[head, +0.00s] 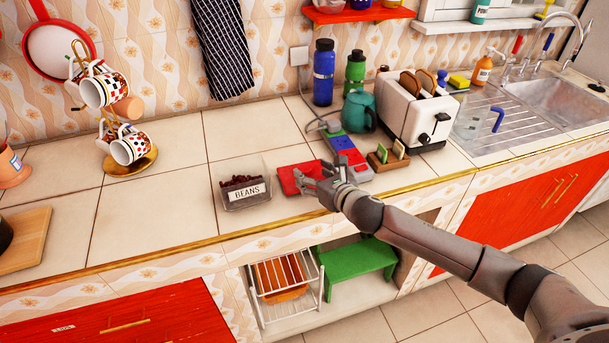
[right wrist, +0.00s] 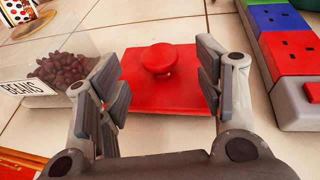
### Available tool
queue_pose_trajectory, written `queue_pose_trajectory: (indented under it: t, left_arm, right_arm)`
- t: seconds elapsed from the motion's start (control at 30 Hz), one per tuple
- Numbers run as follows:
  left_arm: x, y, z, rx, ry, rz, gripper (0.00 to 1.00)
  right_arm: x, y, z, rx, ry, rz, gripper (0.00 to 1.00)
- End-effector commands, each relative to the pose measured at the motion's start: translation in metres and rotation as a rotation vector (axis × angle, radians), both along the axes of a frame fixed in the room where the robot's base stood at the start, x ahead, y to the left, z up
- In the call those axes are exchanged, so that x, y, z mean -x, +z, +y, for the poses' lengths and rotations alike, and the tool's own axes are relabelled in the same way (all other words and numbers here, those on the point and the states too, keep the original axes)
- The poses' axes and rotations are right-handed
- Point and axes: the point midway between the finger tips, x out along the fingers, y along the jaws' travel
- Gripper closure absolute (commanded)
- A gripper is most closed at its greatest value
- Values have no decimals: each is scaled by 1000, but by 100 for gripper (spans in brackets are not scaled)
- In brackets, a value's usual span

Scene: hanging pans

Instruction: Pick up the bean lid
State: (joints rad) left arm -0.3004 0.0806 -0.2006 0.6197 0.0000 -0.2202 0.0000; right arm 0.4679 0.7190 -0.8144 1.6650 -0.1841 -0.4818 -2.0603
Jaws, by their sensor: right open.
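The bean lid (head: 290,181) is a flat red square with a round knob, lying on the tiled counter. In the right wrist view the lid (right wrist: 165,85) shows between my fingers, its knob (right wrist: 158,60) upright and centred just beyond the fingertips. My right gripper (head: 318,180) is open, low over the lid's right side; in the wrist view the gripper (right wrist: 158,82) has a finger on each side of the lid, with nothing held. The clear bean box (head: 246,196), labelled BEANS, stands open just left of the lid with dark beans inside. My left gripper is out of view.
A power strip (head: 349,158) with coloured sockets lies close to the right of the lid. A small wooden holder (head: 388,160), toaster (head: 415,112) and teal jug (head: 360,110) stand farther right. The counter left of the bean box is clear up to the mug stand (head: 130,165).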

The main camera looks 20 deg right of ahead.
Motion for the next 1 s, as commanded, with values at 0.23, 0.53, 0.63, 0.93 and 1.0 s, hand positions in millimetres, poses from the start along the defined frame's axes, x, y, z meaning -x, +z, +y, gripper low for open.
queue_pose_trajectory:
  t: [0.23,0.53,0.63,0.93,1.0]
  left_arm:
    - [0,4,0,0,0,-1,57]
    - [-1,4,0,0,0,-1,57]
    - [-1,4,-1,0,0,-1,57]
    - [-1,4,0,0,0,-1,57]
    - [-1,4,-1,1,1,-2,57]
  right_arm:
    - [-24,-6,6,-2,-2,0,38]
    - [-28,-8,7,-1,0,0,38]
    - [-28,-8,7,-1,0,0,45]
    - [-28,-8,7,-1,-1,0,83]
    - [-28,-8,7,-1,0,0,88]
